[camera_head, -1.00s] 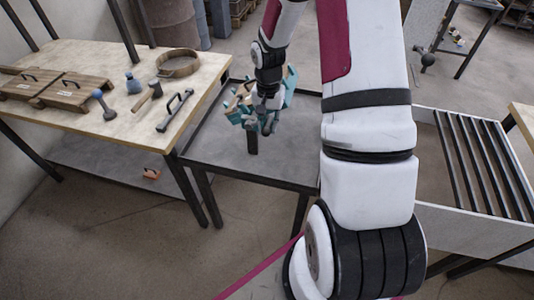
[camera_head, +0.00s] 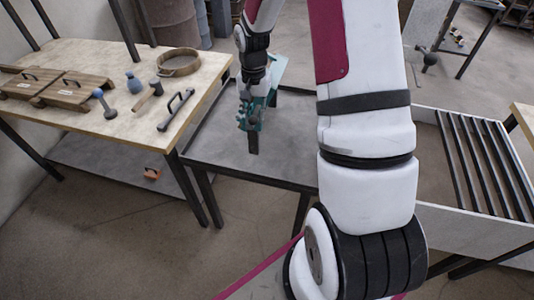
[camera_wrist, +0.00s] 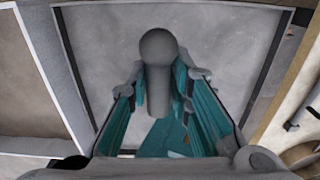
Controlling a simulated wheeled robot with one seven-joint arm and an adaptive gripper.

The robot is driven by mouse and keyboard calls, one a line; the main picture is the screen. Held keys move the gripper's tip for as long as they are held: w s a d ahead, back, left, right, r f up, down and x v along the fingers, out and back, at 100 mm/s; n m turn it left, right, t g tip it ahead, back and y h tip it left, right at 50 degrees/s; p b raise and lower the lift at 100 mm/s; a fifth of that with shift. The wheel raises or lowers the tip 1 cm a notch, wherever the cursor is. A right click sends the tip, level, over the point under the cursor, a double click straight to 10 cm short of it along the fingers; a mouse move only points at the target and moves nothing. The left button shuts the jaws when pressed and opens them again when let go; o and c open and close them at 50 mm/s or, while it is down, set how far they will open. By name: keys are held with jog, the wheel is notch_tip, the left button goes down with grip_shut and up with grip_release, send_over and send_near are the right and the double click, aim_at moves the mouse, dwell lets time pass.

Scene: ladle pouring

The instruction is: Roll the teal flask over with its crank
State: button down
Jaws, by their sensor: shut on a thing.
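The teal flask (camera_head: 277,72) stands over the grey-topped table in the head view, behind my gripper (camera_head: 249,118) and partly hidden by it. A dark upright post (camera_head: 253,144) shows just below the gripper. In the wrist view, a grey crank handle with a round knob (camera_wrist: 158,48) lies between the fingers of my gripper (camera_wrist: 160,86). The gripper is shut on this handle. Teal surfaces (camera_wrist: 165,138) show below the handle. The flask's mouth and contents cannot be made out.
The grey-topped table (camera_head: 205,150) has a raised dark rim and bare space in front. A wooden bench (camera_head: 75,60) at the left holds wooden lids (camera_head: 50,88), a round hoop (camera_head: 180,63), a mallet (camera_head: 148,95) and a black handle (camera_head: 176,110). A slatted frame (camera_head: 485,165) stands at the right.

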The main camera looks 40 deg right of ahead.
jog(key=w+a+b, duration=0.4)
jog(key=w+a, duration=0.1)
jog(key=w, duration=0.1)
jog(key=shift+w+a+f, duration=0.2)
jog(key=shift+w+f, duration=0.1)
jog(key=shift+f, duration=0.15)
dwell(0.7)
jog(key=w+a+f+b, duration=0.2)
jog(key=w+f+b, duration=0.1)
jog(key=f+b, duration=0.2)
jog(key=shift+a+f+b, duration=0.3)
jog(key=shift+a+f, duration=0.05)
jog(key=shift+f, duration=1)
jog(key=c, duration=1.2)
grip_release()
jog(key=shift+w, duration=0.15)
jog(key=shift+d, duration=0.1)
jog(key=shift+r, duration=0.1)
